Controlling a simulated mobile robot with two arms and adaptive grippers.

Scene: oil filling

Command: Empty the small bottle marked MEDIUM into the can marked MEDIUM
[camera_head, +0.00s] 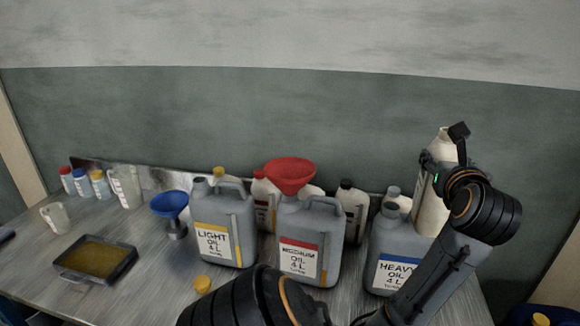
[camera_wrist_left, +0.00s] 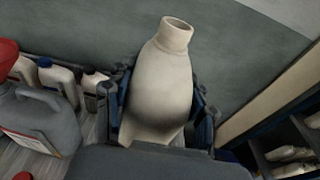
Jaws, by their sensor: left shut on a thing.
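The grey can marked MEDIUM OIL (camera_head: 309,240) stands upright on the bench with a red label band. A red funnel (camera_head: 290,174) sits on top of it; the funnel also shows at the left edge of the left wrist view (camera_wrist_left: 10,68). My left gripper (camera_head: 441,162) is shut on a cream bottle (camera_head: 432,205), above and behind the HEAVY can. In the left wrist view the bottle (camera_wrist_left: 160,85) has an open, uncapped neck and leans slightly right. Its marking and contents are hidden. My right gripper is not in view.
The LIGHT can (camera_head: 222,238) stands left of the MEDIUM can, and the HEAVY can (camera_head: 393,252) stands right. A blue funnel (camera_head: 170,204), an oil tray (camera_head: 122,262), a loose yellow cap (camera_head: 203,284) and several bottles occupy the bench. Space above the cans is clear.

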